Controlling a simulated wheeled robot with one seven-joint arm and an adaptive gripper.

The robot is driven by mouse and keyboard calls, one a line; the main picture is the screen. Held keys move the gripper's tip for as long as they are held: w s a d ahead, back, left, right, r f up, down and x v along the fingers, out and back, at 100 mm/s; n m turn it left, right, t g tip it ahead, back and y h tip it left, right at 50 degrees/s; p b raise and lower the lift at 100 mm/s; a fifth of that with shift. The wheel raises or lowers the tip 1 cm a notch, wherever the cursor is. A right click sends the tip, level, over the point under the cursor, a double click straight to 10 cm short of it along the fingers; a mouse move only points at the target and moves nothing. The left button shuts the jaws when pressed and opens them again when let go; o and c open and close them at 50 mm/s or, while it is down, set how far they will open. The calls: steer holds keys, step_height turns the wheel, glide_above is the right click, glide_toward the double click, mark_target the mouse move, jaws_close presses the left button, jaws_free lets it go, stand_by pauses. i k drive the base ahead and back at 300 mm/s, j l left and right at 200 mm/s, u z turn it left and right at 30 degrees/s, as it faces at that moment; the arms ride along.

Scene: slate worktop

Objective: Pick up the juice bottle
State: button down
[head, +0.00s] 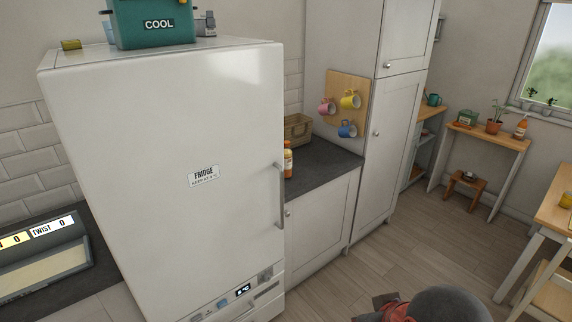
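An orange bottle with a pale label (288,160) stands upright on the slate worktop (324,164), just right of the fridge. The fridge's edge may hide part of it. A dark rounded part of my arm shows at the bottom edge. My gripper's fingers are not in view.
A tall white fridge (160,170) with a closed door fills the left and centre. A wicker basket (298,128) and a mug board (346,88) are behind the worktop bottle. Wooden floor (420,260) is open at centre right. A table (553,208) and chair stand at the right edge.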

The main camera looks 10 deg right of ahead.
mark_target(288, 153)
steer(key=i+l+u, duration=0.2)
steer(key=i+l, duration=0.65)
steer(key=i, duration=0.3)
steer(key=i+l+u, duration=0.15)
steer(key=i, duration=0.3)
steer(key=i+l, duration=0.15)
steer(key=i, duration=0.25)
steer(key=u, duration=0.05)
